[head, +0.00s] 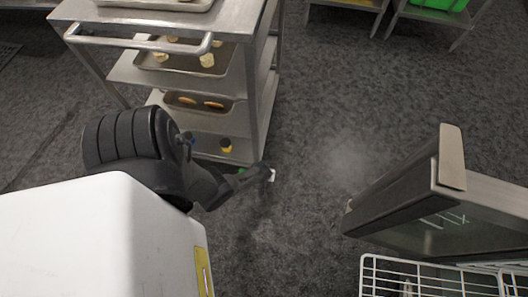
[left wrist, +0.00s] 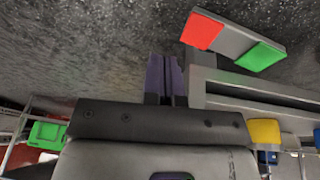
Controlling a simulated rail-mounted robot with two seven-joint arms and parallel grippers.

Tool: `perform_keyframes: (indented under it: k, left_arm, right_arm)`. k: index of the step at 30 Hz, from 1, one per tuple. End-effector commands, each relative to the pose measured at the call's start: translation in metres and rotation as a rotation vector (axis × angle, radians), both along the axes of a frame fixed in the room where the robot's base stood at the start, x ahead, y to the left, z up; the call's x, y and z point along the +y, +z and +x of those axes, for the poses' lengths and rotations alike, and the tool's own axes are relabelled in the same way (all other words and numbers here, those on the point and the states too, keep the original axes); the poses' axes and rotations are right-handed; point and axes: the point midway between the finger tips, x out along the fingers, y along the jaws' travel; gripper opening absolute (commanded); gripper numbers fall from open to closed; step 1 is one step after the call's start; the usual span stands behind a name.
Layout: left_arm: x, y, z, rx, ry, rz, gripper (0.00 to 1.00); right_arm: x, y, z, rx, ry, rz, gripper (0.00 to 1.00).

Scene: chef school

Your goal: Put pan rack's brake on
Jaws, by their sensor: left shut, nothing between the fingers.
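The pan rack (head: 262,100) is a metal cart with shelves of trays at the upper left of the head view. Its brake pedal (left wrist: 235,40), a grey bar with a red end and a green end, shows close up in the left wrist view. In the head view my arm mostly hides the pedal; a bit of green shows beside the gripper. My left gripper (head: 262,172) is low by the rack's near right corner. In the left wrist view its fingers (left wrist: 166,78) are shut and empty, beside the pedal's red end. I cannot tell whether they touch. My right gripper is not in view.
An appliance with a dark glass front (head: 440,225) and a white wire rack (head: 420,275) stand at the lower right. Tables stand at the back right, one with a green crate (head: 440,5). Grey floor (head: 330,110) between is clear.

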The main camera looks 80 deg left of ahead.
Motion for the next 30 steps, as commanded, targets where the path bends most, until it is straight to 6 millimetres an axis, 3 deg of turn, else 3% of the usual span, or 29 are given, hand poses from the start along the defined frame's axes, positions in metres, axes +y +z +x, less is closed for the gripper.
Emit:
perform_keyframes:
  k: [1,3,12,19,30]
  left_arm:
    - [-0.004,0.016,0.002,-0.001,0.001,-0.001,0.00]
    - [-0.010,0.027,0.004,-0.001,0.001,-0.001,0.00]
    - [-0.026,0.063,0.011,0.000,0.001,0.000,0.00]
    - [-0.033,0.075,0.014,0.000,0.001,-0.001,0.00]
    - [-0.034,0.076,0.014,0.001,0.000,0.000,0.00]
  right_arm:
    - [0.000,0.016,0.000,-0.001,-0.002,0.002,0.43]
    - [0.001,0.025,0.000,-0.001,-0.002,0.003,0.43]
    - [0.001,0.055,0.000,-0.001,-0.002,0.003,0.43]
    - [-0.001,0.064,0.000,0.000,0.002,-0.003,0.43]
    - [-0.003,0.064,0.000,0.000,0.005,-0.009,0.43]
